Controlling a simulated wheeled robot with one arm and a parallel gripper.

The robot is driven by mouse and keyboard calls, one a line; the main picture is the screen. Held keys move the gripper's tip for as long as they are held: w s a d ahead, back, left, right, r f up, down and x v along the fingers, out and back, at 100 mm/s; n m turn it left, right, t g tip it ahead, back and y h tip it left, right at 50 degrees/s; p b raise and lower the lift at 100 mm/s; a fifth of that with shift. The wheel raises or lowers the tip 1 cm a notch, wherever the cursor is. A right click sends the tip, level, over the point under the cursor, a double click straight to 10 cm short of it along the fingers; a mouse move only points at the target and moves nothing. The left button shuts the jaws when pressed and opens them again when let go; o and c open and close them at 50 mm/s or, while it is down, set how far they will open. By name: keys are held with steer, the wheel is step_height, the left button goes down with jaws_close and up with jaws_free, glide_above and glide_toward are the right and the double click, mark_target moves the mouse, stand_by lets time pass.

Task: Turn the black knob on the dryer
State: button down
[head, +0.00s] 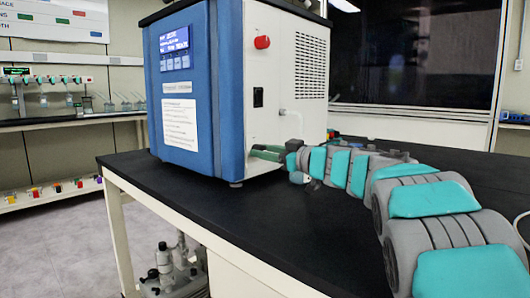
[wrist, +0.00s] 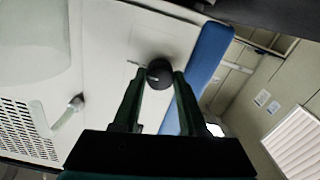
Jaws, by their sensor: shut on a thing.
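The freeze dryer (head: 182,95) is a box with a blue front and a white side panel, standing on a black-topped bench. The black knob (wrist: 159,73) is on the white panel near the blue edge, with a small light mark on its face. My gripper (head: 258,151) reaches low along the white side in the head view, and its dark green fingers hide the knob there. In the wrist view my gripper (wrist: 158,76) has one finger on each side of the knob, shut on it.
A red button (head: 262,42) and a black switch (head: 258,97) are higher on the white panel. A pale bent pipe (head: 291,115) sticks out above my gripper; it also shows in the wrist view (wrist: 68,113). The black bench top (head: 250,215) is clear in front.

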steer(key=shift+n, duration=0.3)
steer(key=shift+s+a+f+n+b, duration=0.1)
steer(key=shift+n+b, duration=0.8)
steer(key=shift+n, duration=3.45)
steer(key=shift+f+n+b, duration=0.1)
steer(key=shift+n+b, duration=0.8)
steer(key=shift+n, duration=3.45)
steer(key=shift+c, duration=2.2)
jaws_free()
